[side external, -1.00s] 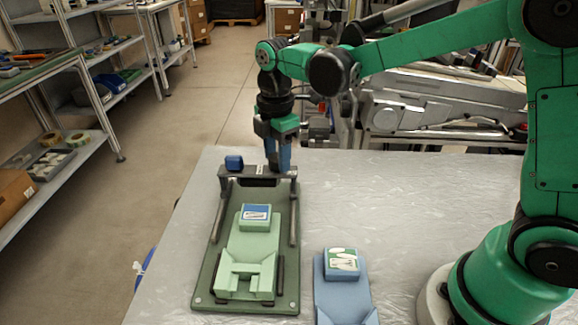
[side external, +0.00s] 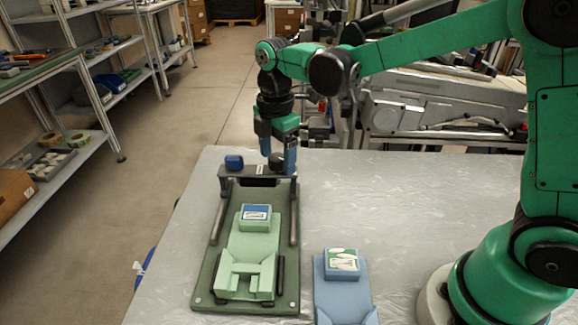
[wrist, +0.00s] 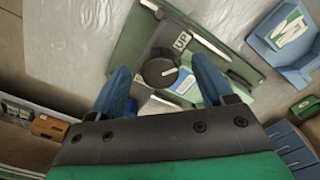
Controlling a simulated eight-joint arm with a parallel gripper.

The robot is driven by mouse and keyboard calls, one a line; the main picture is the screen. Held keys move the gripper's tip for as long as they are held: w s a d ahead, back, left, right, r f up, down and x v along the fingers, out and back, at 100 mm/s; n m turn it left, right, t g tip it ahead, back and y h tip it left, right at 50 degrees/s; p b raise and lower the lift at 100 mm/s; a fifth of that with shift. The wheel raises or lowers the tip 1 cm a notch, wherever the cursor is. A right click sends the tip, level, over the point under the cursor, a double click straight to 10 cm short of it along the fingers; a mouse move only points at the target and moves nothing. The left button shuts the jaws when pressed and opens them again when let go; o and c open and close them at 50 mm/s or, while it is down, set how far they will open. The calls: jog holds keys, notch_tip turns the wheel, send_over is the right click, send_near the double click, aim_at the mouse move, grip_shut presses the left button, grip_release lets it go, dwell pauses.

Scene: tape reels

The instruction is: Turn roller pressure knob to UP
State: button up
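The roller pressure knob (wrist: 154,72) is a dark round dial with a short white mark pointing to the right in the wrist view. A white label reading UP (wrist: 182,41) lies above and to the right of it. In the side view the knob (side external: 276,160) sits on the right end of the dark crossbar (side external: 245,170). My gripper (side external: 277,156) is above the knob, its blue fingers apart. In the wrist view my gripper (wrist: 160,66) has one finger on each side of the knob, with visible gaps; contact is not visible.
The green base (side external: 205,285) carries rails and a pale green carriage (side external: 247,272). A blue fixture (side external: 342,295) stands to the right.

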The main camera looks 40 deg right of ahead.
aim_at(281, 158)
jog(key=shift+r, duration=2.8)
jog(key=shift+s, duration=0.1)
jog(key=shift+s+d+r+m, duration=0.15)
jog(key=shift+s+d+m, duration=0.1)
jog(key=shift+m, duration=0.25)
jog(key=s+d+f+m+t, duration=0.2)
jog(key=s+m+t, duration=0.5)
jog(key=m, duration=0.9)
jog(key=shift+s+d+m, duration=0.3)
jog(key=shift+s+d, duration=0.6)
jog(key=shift+s, duration=0.3)
